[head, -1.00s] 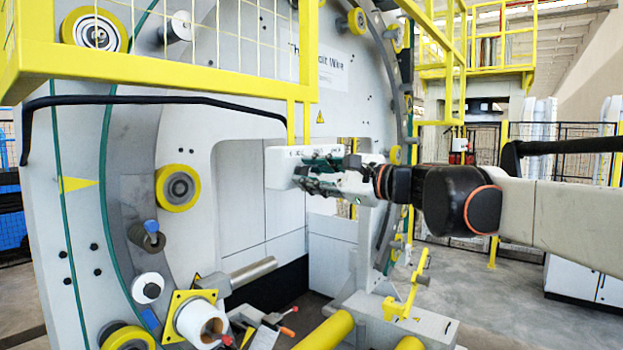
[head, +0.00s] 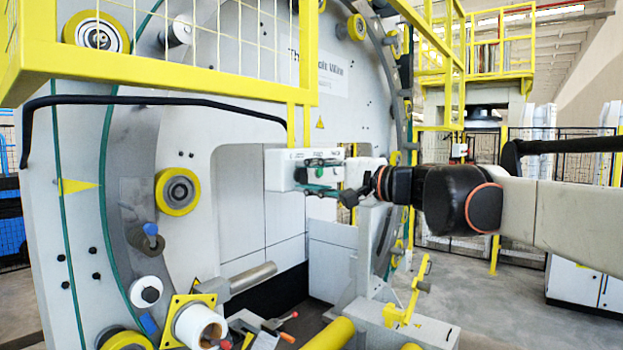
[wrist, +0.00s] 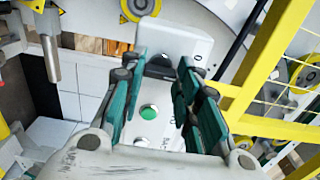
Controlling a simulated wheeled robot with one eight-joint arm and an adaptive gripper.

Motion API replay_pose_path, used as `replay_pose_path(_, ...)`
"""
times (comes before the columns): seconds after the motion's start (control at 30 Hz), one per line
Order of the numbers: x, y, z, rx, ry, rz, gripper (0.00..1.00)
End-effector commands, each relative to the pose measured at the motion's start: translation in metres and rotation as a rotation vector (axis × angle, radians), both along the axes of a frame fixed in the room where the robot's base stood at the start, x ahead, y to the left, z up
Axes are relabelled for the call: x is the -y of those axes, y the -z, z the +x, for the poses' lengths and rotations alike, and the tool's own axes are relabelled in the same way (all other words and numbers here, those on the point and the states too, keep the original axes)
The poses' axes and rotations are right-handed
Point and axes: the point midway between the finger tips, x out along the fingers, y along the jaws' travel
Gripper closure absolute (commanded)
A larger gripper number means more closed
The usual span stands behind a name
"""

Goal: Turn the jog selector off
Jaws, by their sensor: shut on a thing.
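The jog selector (wrist: 160,70) is a dark knob on a white control box (wrist: 180,42), seen between my fingertips in the wrist view. The box also shows in the head view (head: 279,169), in front of the machine's opening. My gripper (wrist: 162,72) has its green-padded fingers on both sides of the selector and is shut on it. In the head view, my gripper (head: 320,178) is against the face of the box and hides the selector.
A yellow guard rail (head: 170,70) with mesh stands above and left of the box; its post also shows close right in the wrist view (wrist: 262,65). The large ring machine (head: 240,120) with yellow rollers fills the left. Open floor (head: 480,300) lies at right.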

Motion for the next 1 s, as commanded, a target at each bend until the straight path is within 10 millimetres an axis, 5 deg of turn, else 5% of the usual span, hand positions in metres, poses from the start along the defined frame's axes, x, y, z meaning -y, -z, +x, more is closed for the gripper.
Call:
replay_pose_path(0.53, -0.0001, 0.0015, -0.0005, 0.021, -0.001, -0.019, 0.94)
replay_pose_path(0.57, -0.0001, 0.0015, -0.0005, 0.021, -0.001, -0.019, 0.68)
replay_pose_path(0.63, -0.0001, 0.0014, -0.0005, 0.021, -0.001, -0.019, 0.52)
replay_pose_path(1.0, 0.0013, 0.0006, -0.0011, 0.02, 0.0, -0.017, 0.5)
